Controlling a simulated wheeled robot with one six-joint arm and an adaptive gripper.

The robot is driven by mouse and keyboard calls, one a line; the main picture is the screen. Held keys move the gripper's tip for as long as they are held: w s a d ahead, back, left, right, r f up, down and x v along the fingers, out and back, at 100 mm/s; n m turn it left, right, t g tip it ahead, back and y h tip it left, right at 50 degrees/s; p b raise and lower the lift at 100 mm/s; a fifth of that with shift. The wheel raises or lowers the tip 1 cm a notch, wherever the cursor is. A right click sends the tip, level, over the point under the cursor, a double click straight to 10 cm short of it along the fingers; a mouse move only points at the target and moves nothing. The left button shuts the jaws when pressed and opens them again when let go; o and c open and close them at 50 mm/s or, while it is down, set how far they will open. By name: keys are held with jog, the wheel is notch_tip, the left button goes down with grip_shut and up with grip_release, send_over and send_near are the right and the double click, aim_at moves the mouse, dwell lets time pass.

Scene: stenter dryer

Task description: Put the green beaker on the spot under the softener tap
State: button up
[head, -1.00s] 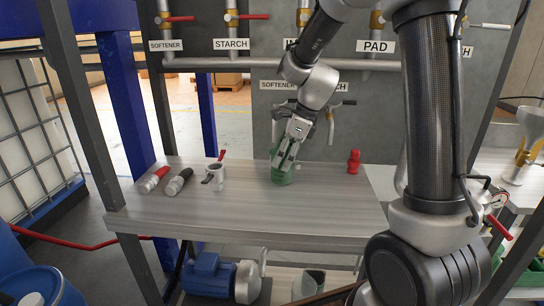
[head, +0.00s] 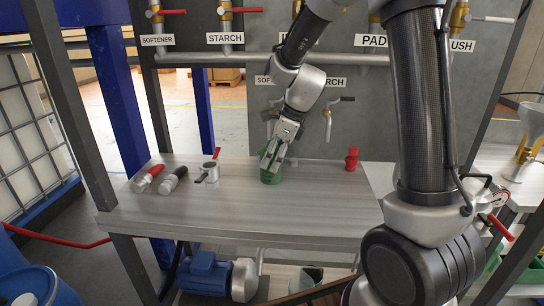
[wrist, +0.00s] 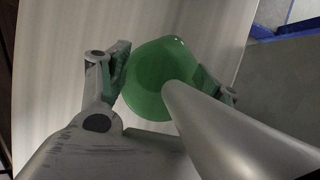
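The green beaker (head: 270,177) is at the back middle of the metal table, below the lower softener label (head: 262,81), which my arm partly covers. The softener tap (head: 268,115) under that label is largely hidden behind my arm. My gripper (head: 270,160) points down at the beaker. In the wrist view its two fingers (wrist: 165,85) lie on either side of the green beaker (wrist: 150,75) and appear shut on it. A grey tube (wrist: 225,130) crosses in front of the beaker there. The spot under the tap is hidden; whether the beaker touches the table is unclear.
A second tap (head: 328,118) hangs to the right. A red bottle-like object (head: 351,158) stands right of the beaker. A metal mug (head: 211,172), a dark-ended fitting (head: 174,180) and a red-ended fitting (head: 149,179) are at the left. The table's front (head: 270,220) is clear.

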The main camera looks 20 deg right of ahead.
jog(key=shift+o, duration=0.8)
jog(key=shift+r, duration=0.15)
jog(key=v, duration=0.7)
jog(key=shift+s+d+r, duration=0.15)
jog(key=shift+d+r, duration=0.05)
jog(key=shift+r, duration=0.15)
jog(key=s+d+r+n+t+h, duration=0.1)
jog(key=s+d+r+n+h, duration=0.1)
jog(key=s+d+n, duration=0.4)
jog(key=s+d+r+n+t+h, duration=0.1)
jog(key=s+d+r+n, duration=0.3)
jog(key=s+n, duration=1.2)
jog(key=s+d+h, duration=0.1)
jog(key=s, duration=0.2)
jog(key=shift+d+t, duration=0.3)
jog(key=shift+d, duration=0.1)
